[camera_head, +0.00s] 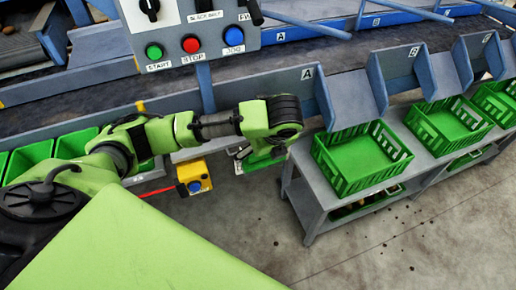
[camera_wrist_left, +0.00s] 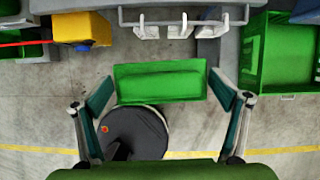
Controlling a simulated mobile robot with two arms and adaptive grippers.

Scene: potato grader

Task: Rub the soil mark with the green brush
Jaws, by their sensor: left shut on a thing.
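My left gripper (camera_head: 262,152) is at the end of my left arm, in front of the grader frame and left of the nearest green crate. In the left wrist view my left gripper (camera_wrist_left: 162,88) has its two fingers at the ends of the green brush (camera_wrist_left: 160,80), shut on it. The brush is a flat green block with a raised middle. In the head view part of the green brush (camera_head: 264,162) shows below the wrist. I cannot pick out the soil mark in either view. My right gripper is not in view.
A green crate (camera_head: 340,172) stands on a grey bench (camera_head: 305,200) at right. A yellow box with a blue button (camera_head: 193,178) hangs at left, near green bins (camera_head: 30,158). A control panel (camera_head: 190,35) is above. White hooks (camera_wrist_left: 180,28) lie beyond the brush. Concrete floor is open below.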

